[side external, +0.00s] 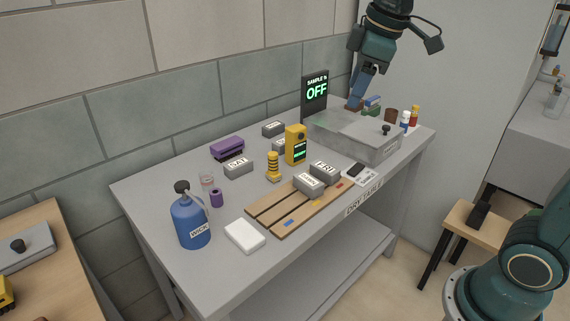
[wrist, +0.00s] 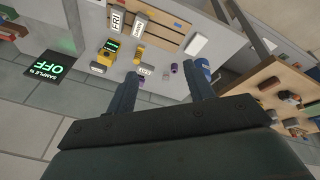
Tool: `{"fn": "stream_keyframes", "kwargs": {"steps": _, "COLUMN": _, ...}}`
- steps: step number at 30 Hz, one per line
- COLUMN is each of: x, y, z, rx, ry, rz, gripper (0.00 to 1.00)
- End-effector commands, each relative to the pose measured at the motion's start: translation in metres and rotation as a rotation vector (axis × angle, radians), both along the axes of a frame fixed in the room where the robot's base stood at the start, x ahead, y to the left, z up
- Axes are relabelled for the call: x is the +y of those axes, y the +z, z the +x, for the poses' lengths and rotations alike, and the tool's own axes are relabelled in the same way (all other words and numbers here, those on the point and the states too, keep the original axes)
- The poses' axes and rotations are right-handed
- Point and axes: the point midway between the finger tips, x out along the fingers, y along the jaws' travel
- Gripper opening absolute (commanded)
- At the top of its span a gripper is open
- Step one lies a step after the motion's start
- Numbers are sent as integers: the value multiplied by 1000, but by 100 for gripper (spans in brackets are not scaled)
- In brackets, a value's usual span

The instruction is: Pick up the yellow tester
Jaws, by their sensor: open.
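The yellow tester (side external: 296,147) stands upright on the grey table, towards the back wall, with a dark screen showing green marks. It also shows in the wrist view (wrist: 103,57), left of my fingers. My gripper (side external: 357,98) is open and empty, high over the right part of the table, to the right of the tester and apart from it. In the wrist view its two fingers (wrist: 164,76) are spread with nothing between them.
A yellow ringed post (side external: 273,169) stands just left of the tester, and grey labelled bricks (side external: 238,168) lie around it. A wooden slat rack (side external: 265,214) is in front. A lidded grey box (side external: 365,142) and black OFF display (side external: 315,95) stand to the right.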

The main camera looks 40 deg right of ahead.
Motion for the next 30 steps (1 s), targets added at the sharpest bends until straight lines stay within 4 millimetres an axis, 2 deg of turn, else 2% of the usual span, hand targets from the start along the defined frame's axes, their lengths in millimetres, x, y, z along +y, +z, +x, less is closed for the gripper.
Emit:
{"fn": "stream_keyframes", "kwargs": {"steps": 3, "x": -3, "y": -1, "z": 29, "rx": 28, "ry": 79, "rz": -25, "gripper": 53}}
{"fn": "stream_keyframes", "kwargs": {"steps": 14, "x": -13, "y": -17, "z": 111, "rx": 104, "ry": 331, "rz": -94, "gripper": 53}}
{"fn": "stream_keyframes", "kwargs": {"steps": 23, "x": -23, "y": -48, "z": 173, "rx": 164, "ry": 544, "rz": -134, "gripper": 53}}
{"fn": "stream_keyframes", "kwargs": {"steps": 30, "x": -31, "y": -84, "z": 216, "rx": 209, "ry": 718, "rz": -156, "gripper": 53}}
